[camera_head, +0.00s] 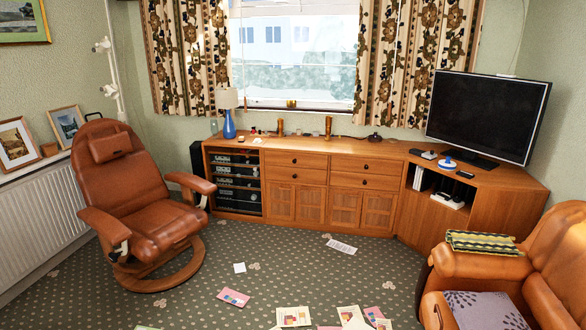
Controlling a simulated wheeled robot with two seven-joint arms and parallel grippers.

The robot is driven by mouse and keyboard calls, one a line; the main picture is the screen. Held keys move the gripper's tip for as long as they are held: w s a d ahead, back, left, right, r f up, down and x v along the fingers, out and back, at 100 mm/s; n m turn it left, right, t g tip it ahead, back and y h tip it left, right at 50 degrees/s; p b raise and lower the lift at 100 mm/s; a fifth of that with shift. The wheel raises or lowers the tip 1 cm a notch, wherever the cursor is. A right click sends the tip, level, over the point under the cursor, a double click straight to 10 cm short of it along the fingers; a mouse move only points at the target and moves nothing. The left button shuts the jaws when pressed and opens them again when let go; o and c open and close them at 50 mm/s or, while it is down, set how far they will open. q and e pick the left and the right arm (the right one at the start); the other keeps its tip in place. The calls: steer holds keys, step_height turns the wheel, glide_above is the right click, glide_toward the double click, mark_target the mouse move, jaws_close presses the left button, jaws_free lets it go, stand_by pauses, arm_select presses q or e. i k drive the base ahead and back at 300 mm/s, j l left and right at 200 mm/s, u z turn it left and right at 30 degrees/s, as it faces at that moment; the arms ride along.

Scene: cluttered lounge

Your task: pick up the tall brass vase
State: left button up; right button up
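Two slim brass-coloured upright objects stand on the long wooden sideboard (345,147) under the window. The right one, a tall brass vase (328,128), looks slightly taller and stands near the middle of the sideboard top. The left brass object (281,127) is a little smaller; its exact shape is too small to tell. Nothing covers either one. Neither of my grippers is in view.
A brown leather recliner (150,215) stands at left, and an orange armchair (555,262) at front right. Papers (293,316) lie on the carpet before the sideboard. A blue lamp (229,125) and a television (488,115) flank the brass objects. The middle floor is otherwise open.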

mark_target(328, 119)
steer(key=i, duration=3.15)
steer(key=i+l+u, duration=0.1)
steer(key=i, duration=1.45)
steer(key=i+l, duration=0.15)
steer(key=i, duration=1.4)
